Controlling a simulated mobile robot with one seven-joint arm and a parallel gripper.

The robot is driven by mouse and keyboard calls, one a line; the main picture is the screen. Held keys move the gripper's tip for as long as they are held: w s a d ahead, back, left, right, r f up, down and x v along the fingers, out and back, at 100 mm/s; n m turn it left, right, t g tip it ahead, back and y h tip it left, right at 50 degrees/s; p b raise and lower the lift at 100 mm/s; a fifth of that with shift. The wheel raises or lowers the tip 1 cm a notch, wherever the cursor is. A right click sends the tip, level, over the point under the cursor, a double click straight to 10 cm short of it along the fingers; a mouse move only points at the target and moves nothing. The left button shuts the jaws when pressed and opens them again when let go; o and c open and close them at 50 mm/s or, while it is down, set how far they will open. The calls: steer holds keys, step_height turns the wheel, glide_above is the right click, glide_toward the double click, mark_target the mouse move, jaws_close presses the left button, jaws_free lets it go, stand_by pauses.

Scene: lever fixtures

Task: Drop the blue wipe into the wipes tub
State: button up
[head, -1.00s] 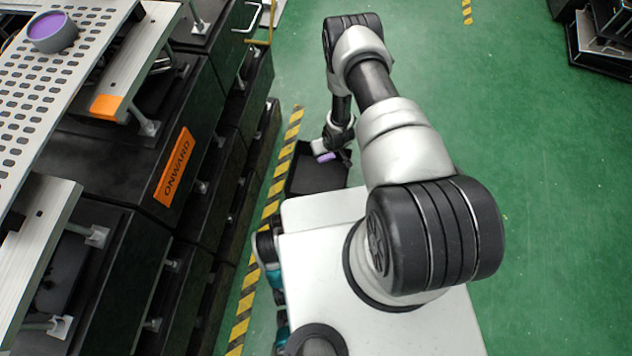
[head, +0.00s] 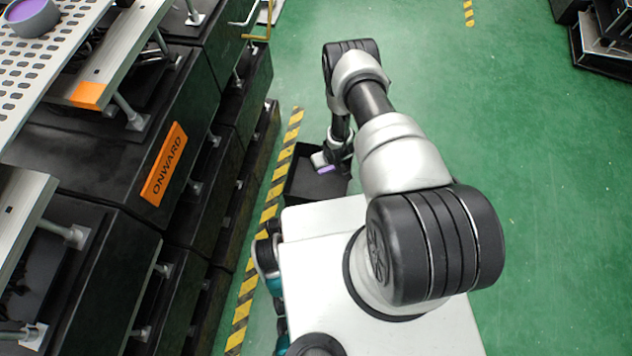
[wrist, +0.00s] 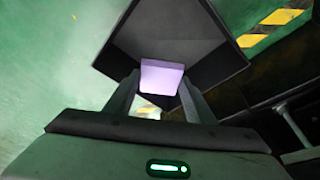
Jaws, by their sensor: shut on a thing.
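A small lavender-blue block-shaped wipe (wrist: 161,77) is between the fingers of my gripper (wrist: 160,92) in the wrist view. My gripper is shut on it. In the head view, my gripper (head: 326,163) and a bit of the wipe (head: 328,170) show at the black open box (head: 300,189), which seems to be the tub. The wrist view shows the box's dark inner walls (wrist: 205,25) beyond the wipe. The wipe looks over or inside the box mouth; its exact height is unclear. My arm hides part of the box.
A grey round container with a purple top (head: 33,14) stands on a perforated shelf (head: 25,75) at upper left. Black cabinets with an orange ONWARD label (head: 164,165) fill the left. Yellow-black tape (head: 268,210) runs beside them.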

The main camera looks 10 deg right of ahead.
steer(key=o, duration=1.5)
steer(key=shift+r, duration=0.1)
steer(key=p+v, duration=0.6)
steer(key=v, duration=1.1)
steer(key=shift+r, duration=0.2)
steer(key=shift+w, duration=0.1)
